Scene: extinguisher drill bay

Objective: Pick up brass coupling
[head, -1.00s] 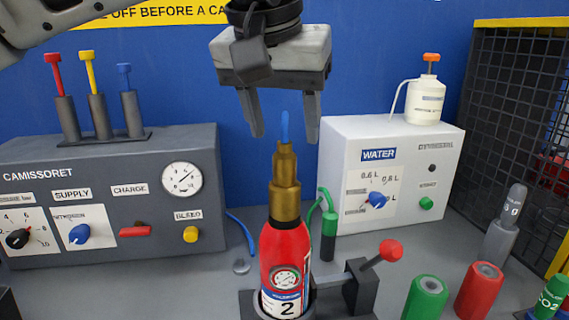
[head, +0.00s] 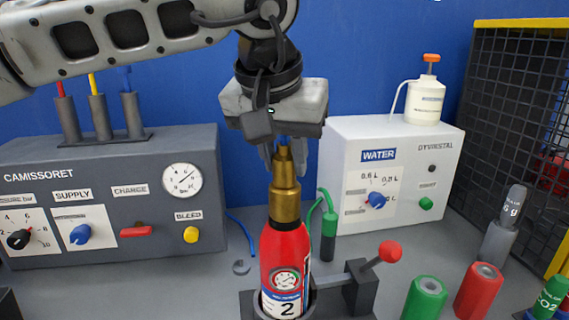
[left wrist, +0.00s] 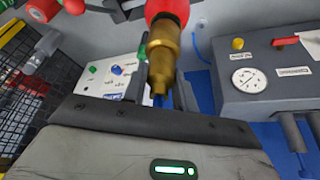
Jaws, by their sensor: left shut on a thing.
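The brass coupling (head: 285,203) stands upright on top of the red extinguisher bottle (head: 285,255), which bears a gauge and the number 2. My left gripper (head: 283,158) is above the bottle, pointing down, its fingers closed at the coupling's narrow top end. A bit of blue shows between the fingers, just above the coupling. In the left wrist view the coupling (left wrist: 163,58) hangs down from the top with its narrow tip toward the palm; the fingertips are hard to make out there. My right gripper is not in view.
The bottle sits in a dark holder with a red-knobbed lever (head: 390,251). A grey panel (head: 110,190) stands left, a white water box (head: 395,170) right. Green (head: 426,298) and red (head: 479,290) cylinders stand front right.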

